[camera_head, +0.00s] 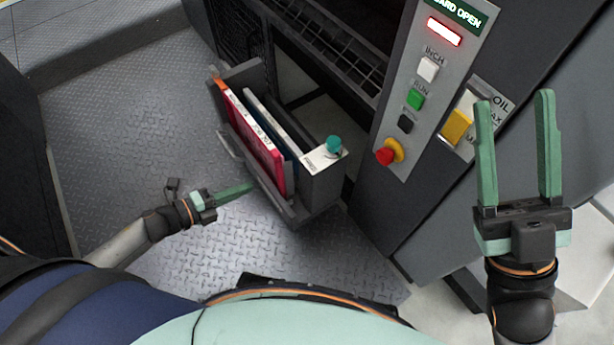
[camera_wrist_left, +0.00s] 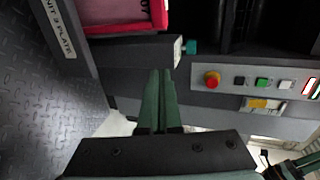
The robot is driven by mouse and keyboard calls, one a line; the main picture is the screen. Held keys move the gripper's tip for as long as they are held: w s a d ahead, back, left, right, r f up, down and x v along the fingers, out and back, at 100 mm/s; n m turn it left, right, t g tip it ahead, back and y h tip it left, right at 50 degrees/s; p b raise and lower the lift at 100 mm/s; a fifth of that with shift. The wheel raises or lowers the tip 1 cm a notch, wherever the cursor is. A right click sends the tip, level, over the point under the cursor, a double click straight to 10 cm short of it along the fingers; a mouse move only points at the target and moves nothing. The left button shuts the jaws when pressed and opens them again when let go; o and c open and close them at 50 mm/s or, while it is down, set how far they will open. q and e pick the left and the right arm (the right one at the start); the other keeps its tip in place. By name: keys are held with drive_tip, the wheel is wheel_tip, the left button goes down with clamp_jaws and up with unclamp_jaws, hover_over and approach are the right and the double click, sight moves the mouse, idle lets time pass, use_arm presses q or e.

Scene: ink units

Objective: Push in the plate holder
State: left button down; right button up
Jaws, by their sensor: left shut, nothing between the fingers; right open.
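The plate holder (camera_head: 322,188) is a dark grey open rack pulled out from the machine's lower front, holding a few upright plates, the nearest one red (camera_head: 252,135). A teal knob (camera_head: 334,144) sits on its right end. My left gripper (camera_head: 250,186) is shut and empty, with its fingertips at the front face of the holder; I cannot tell whether they touch it. In the left wrist view the holder's front (camera_wrist_left: 125,62) lies just beyond the shut fingers (camera_wrist_left: 158,75). My right gripper (camera_head: 515,100) is open and empty, raised at the right.
The machine's control panel (camera_head: 425,90) stands right of the holder, with a red stop button (camera_head: 385,156) and a lit red display. A yellow block (camera_head: 456,126) sits beside an oil label. Metal tread-plate floor (camera_head: 110,120) is clear to the left of the holder.

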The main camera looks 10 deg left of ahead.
use_arm(q)
drive_tip(key=b, duration=0.3)
approach(300, 165)
drive_tip(key=x, duration=0.5)
drive_tip(key=shift+a+f, duration=0.1)
drive_tip(key=shift+f, duration=0.2)
drive_tip(key=shift+w+d, duration=0.45)
drive_tip(key=shift+w, duration=0.15)
use_arm(e)
wheel_tip(300, 165, down, 4)
drive_tip(key=shift+a+r+m, duration=0.15)
drive_tip(key=shift+m, duration=0.15)
use_arm(q)
drive_tip(key=shift+d, duration=0.1)
